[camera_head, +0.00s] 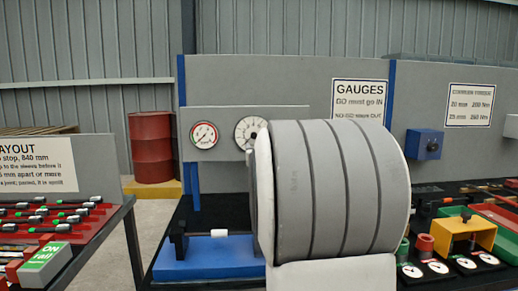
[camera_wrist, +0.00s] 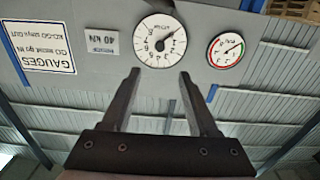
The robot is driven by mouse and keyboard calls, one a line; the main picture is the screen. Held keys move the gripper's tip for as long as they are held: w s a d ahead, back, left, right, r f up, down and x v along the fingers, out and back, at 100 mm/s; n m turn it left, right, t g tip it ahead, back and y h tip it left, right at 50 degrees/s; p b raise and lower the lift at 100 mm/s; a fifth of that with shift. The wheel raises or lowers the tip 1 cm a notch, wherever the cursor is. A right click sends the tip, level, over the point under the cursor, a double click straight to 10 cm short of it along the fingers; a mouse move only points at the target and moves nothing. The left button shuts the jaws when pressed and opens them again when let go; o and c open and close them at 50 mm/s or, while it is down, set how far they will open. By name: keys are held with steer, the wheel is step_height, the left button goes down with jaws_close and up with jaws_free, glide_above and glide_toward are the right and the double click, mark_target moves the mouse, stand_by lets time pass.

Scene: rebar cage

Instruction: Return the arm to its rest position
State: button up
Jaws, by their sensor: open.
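My gripper (camera_wrist: 159,77) shows in the wrist view with its two dark fingers spread apart and nothing between them. Its fingers point towards a grey panel with a large white dial gauge (camera_wrist: 161,40) and a smaller red-and-green rimmed gauge (camera_wrist: 226,47). In the head view, my large grey-and-white arm link fills the middle and hides the gripper. The same large gauge (camera_head: 249,131) is partly covered by my arm, and the small gauge (camera_head: 204,135) is clear to its left.
A blue fixture (camera_head: 208,258) with a white cylinder stands left of my arm. A yellow block (camera_head: 465,232) and several dial gauges (camera_head: 437,266) lie right. A rack of rods (camera_head: 45,222) is at far left.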

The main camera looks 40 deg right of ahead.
stand_by(0.4)
steer(key=s+a+f+n+g+y, duration=0.1)
steer(key=s+a+f+y, duration=0.15)
steer(key=a, duration=0.45)
steer(key=s+a+f+n+g+y, duration=0.1)
steer(key=s+a+y, duration=0.15)
steer(key=a, duration=0.45)
steer(key=s+a+f+n+g+y, duration=0.1)
steer(key=s+a+f, duration=0.15)
steer(key=a, duration=0.45)
steer(key=s+a+f+n+g+y, duration=0.15)
steer(key=s+a+f, duration=0.25)
steer(key=s, duration=0.4)
steer(key=s+a+f+n+g+y, duration=0.1)
steer(key=s+a+f+g, duration=0.3)
steer(key=s, duration=0.3)
steer(key=s+a+f+n+g+y, duration=0.1)
steer(key=s+a+f, duration=0.4)
steer(key=s, duration=0.3)
step_height(320, 180, up, 18)
steer(key=p, duration=1.8)
steer(key=shift+s, duration=0.25)
steer(key=shift+f, duration=0.1)
